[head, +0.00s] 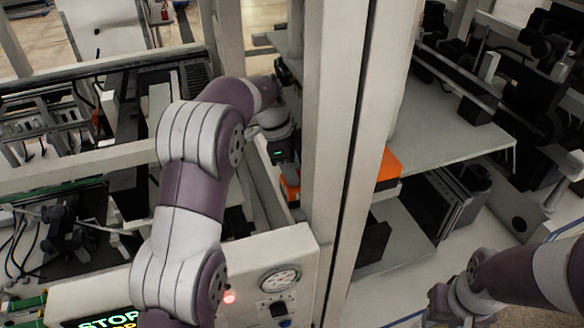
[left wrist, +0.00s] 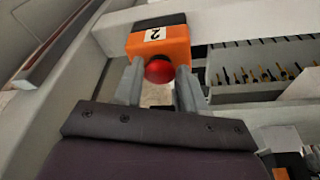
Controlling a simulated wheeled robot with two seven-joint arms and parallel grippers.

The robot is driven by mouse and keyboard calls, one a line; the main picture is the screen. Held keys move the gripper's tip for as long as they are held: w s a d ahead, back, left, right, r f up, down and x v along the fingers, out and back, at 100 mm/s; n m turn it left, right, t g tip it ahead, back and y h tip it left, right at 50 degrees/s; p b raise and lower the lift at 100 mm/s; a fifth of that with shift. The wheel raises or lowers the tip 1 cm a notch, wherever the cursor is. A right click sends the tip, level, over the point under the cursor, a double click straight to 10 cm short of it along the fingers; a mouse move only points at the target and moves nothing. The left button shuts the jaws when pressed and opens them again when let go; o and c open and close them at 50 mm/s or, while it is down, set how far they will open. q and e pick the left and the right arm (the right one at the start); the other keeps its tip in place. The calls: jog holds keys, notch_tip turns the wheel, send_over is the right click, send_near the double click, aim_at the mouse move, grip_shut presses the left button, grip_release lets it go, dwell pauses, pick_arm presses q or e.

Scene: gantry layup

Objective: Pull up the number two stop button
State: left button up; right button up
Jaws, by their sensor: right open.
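The number two stop button (left wrist: 159,69) is a red round knob on an orange housing with a dark top and a white "2" label (left wrist: 155,34). In the left wrist view, my left gripper (left wrist: 159,80) has its two grey fingers on either side of the knob, with their inner faces at its edges. In the head view, my left gripper (head: 281,158) is at the orange housing (head: 290,186) beside the pale post; the knob is hidden there. My right gripper (head: 437,303) is low at the right, away from the button, its tips not clearly visible.
A tall pale post (head: 335,130) stands just right of my left gripper. Another orange box (head: 389,166) is beyond it. A panel with a gauge (head: 280,279) and a lit STOP sign (head: 106,320) is below. Machinery fills the left; a grey shelf (head: 440,135) lies right.

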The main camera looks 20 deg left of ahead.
pick_arm(q)
jog(key=shift+s, duration=0.1)
dwell(0.3)
jog(key=shift+r, duration=0.15)
jog(key=o, duration=1.1)
jog(key=shift+d, duration=0.1)
jog(key=shift+c, duration=0.2)
